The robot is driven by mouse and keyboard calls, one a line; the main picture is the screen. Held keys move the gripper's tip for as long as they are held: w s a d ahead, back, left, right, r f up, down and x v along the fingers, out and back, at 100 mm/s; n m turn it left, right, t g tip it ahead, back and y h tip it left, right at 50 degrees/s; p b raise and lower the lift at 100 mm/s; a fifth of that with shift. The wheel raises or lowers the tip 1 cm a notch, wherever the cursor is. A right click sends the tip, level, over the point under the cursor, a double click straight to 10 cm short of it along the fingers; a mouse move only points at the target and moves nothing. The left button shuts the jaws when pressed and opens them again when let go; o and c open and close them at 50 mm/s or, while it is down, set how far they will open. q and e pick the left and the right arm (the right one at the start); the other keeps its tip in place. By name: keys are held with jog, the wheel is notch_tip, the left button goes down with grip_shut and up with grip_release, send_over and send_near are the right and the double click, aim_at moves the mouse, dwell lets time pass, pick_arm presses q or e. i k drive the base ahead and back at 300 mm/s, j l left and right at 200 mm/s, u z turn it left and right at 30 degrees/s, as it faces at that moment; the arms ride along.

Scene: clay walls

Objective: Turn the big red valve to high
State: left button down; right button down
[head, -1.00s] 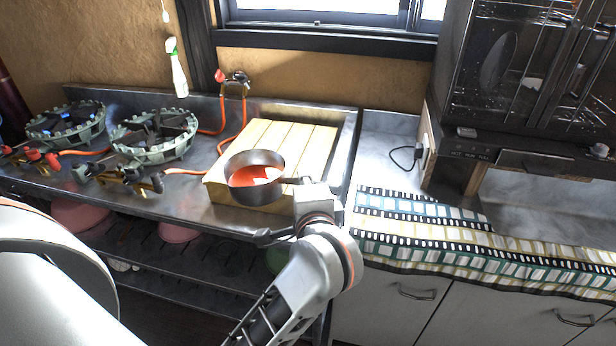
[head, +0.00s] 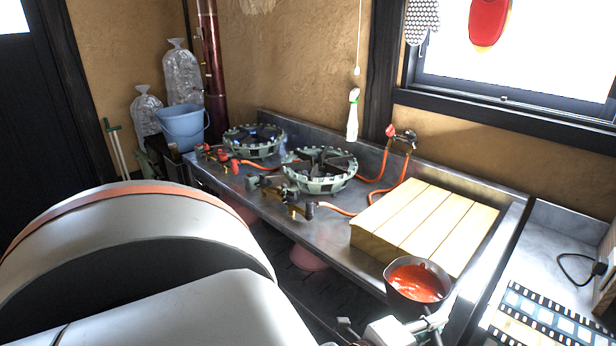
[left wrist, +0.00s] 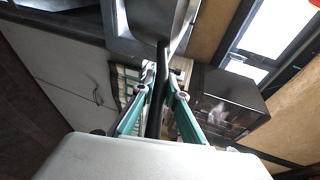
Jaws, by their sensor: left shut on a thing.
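Small red valve handles (head: 235,166) show at the front of the far burner (head: 256,140), and a red handle (head: 390,131) sits on the wall gas tap. I cannot tell which one is the big red valve. The near burner (head: 320,172) has dark, brass-coloured fittings in front. My left gripper (head: 432,322) is shut on the handle of a dark saucepan (head: 417,302) holding red sauce, at the near right corner of the wooden board. In the left wrist view, the black handle (left wrist: 162,62) lies between the fingers. My right gripper is not in view.
The slatted wooden board (head: 425,222) covers the right of the steel counter (head: 265,185). Orange hoses (head: 372,183) run along the counter. A spray bottle (head: 353,115) hangs by the window. A blue bucket (head: 183,126) and clear bags stand back left.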

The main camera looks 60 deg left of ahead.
aim_at(222, 157)
jog(key=k+j, duration=0.15)
jog(key=j, duration=0.3)
jog(key=k+j+z, duration=0.1)
jog(key=j, duration=0.3)
jog(key=k+j, duration=0.15)
jog(key=j, duration=0.3)
jog(key=k+j+z, duration=0.15)
jog(key=j, duration=0.3)
jog(key=k+j, duration=0.15)
jog(key=j, duration=0.25)
jog(key=k+j+z, duration=0.1)
jog(key=j, duration=0.3)
jog(key=k+j, duration=0.25)
jog(key=j, duration=0.15)
jog(key=z, duration=0.05)
